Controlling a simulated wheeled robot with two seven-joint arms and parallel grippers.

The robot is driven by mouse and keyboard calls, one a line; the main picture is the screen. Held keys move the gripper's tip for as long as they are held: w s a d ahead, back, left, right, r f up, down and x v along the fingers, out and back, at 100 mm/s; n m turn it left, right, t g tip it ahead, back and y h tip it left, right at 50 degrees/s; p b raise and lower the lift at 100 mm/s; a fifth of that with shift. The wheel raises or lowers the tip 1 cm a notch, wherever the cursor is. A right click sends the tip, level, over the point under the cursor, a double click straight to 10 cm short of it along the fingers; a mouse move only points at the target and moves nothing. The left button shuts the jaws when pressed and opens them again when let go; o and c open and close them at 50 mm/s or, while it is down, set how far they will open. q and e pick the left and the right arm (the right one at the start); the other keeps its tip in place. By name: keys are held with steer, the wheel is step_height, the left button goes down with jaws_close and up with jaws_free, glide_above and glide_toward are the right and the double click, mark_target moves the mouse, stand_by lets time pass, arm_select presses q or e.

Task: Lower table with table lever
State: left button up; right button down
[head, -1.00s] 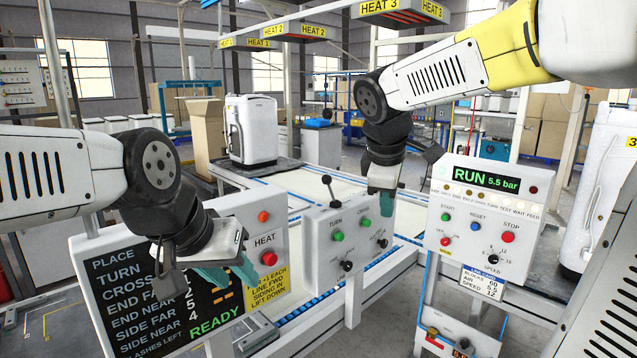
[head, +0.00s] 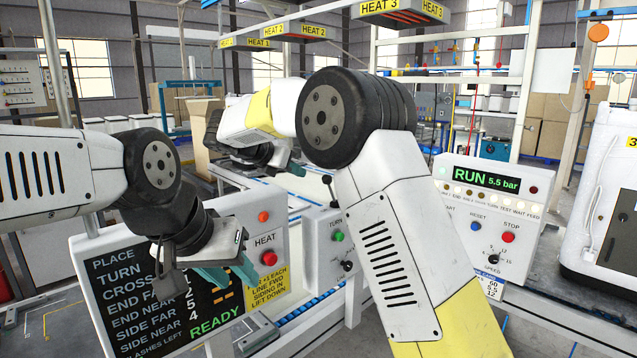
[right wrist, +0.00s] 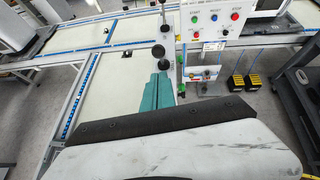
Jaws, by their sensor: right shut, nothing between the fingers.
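A thin lever with a black knob (head: 327,181) rises from the top of the grey control box marked TURN (head: 316,240). My right arm covers much of that box. In the right wrist view, black round knobs (right wrist: 158,52) stand just beyond the fingertips; I cannot tell which belongs to the table lever. My right gripper (head: 296,169), seen partly behind its own arm, is over the table. Its teal fingers are together and empty in the right wrist view (right wrist: 157,90). My left gripper (head: 230,277) hangs before the black READY display; its finger gap is unclear.
The pale line table (right wrist: 118,85) has blue-edged rails. A RUN panel (head: 487,215) with buttons stands right of my right arm. The HEAT panel (head: 266,240) is close to my left gripper. A white container (head: 605,200) stands at the far right.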

steer(key=x, duration=1)
steer(key=shift+d+r, duration=0.1)
stand_by(0.4)
